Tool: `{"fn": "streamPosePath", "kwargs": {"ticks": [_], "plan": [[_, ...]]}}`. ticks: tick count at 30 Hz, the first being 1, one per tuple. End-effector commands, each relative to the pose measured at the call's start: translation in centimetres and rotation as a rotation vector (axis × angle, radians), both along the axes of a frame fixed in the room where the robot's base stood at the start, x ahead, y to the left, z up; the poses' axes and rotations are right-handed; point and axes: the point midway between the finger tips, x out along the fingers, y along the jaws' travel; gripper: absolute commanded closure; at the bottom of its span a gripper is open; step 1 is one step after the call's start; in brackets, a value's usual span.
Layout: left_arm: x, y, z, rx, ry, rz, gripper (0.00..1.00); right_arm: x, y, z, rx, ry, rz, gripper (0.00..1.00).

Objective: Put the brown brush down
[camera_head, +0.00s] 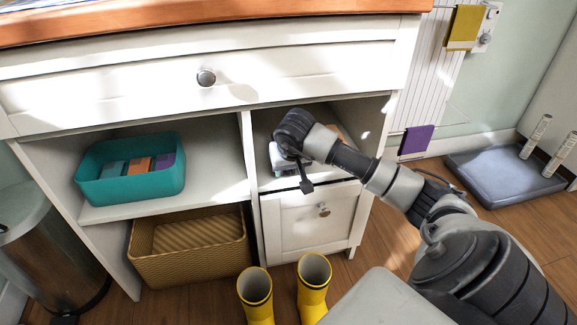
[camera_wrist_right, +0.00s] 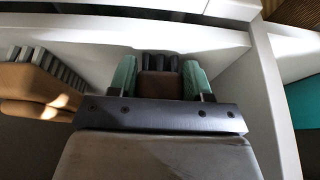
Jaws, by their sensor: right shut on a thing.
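My right gripper (camera_wrist_right: 160,80) is shut on the brown brush (camera_wrist_right: 158,86). The brush sits between its two teal fingertips, dark bristles pointing away from the wrist camera. In the head view my right gripper (camera_head: 284,160) is inside the right-hand open compartment of the white cabinet, and the brush is hidden there. I cannot tell whether the brush touches the shelf board. My left gripper is not in view.
Brown brushes with grey bristles (camera_wrist_right: 38,85) lie beside the held one in the wrist view. A teal bin (camera_head: 130,188) with colored items stands in the left compartment; a divider (camera_head: 248,150) separates it. A wicker basket (camera_head: 190,260) and yellow boots (camera_head: 313,275) are below.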

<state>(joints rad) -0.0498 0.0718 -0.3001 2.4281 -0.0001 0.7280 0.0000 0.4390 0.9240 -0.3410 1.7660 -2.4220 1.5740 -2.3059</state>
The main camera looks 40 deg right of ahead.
Motion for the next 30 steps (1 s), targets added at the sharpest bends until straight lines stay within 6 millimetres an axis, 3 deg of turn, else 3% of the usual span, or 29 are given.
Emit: {"fn": "streamPosePath", "kwargs": {"ticks": [1, 5, 14, 18, 20, 22, 30], "plan": [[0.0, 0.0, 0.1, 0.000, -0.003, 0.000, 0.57, 0.0, 0.0, 0.0, 0.000, -0.001, 0.000, 0.47], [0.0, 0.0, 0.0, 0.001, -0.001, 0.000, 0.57, 0.0, 0.0, 0.0, 0.000, 0.000, -0.001, 0.27], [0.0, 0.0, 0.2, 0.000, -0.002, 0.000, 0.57, 0.0, 0.0, 0.1, 0.000, 0.000, -0.001, 0.26], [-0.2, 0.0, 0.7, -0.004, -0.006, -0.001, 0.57, -0.3, 0.1, 1.6, -0.003, -0.002, 0.001, 0.26], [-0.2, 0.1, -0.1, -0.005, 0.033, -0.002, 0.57, -0.6, 0.3, 2.7, -0.003, -0.003, 0.000, 0.26], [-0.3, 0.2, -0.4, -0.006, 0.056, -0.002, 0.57, -1.4, 0.6, 3.8, -0.004, 0.000, 0.001, 0.26], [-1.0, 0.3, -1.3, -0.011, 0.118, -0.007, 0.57, -7.4, 3.9, 3.3, -0.004, 0.005, 0.004, 0.26]]}}
